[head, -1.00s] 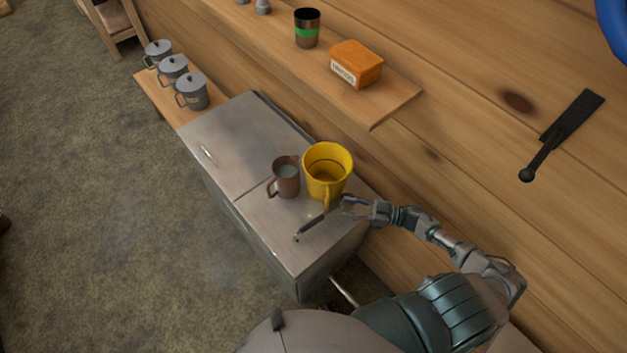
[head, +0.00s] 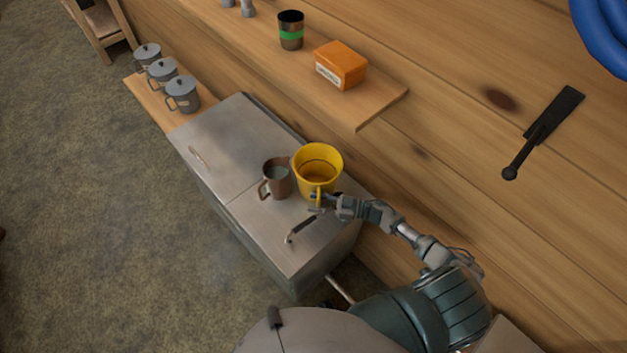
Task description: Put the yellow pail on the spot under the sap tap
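The yellow pail (head: 322,157) stands upright on the metal cabinet top (head: 238,190), at its right back part, with its handle side facing me. My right gripper (head: 315,201) is at the near side of the pail, by its handle. The fingers overlap the handle in the picture, and I cannot tell whether they are closed on it. My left gripper is not in view. No sap tap and no spot under one can be made out in this view.
A brown mug (head: 275,180) stands just left of the pail. A wall shelf (head: 382,101) above holds an orange box (head: 341,65) and a dark can with a green band (head: 291,30). Several grey lidded pots (head: 182,95) stand at the left. The cabinet's front left area is clear.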

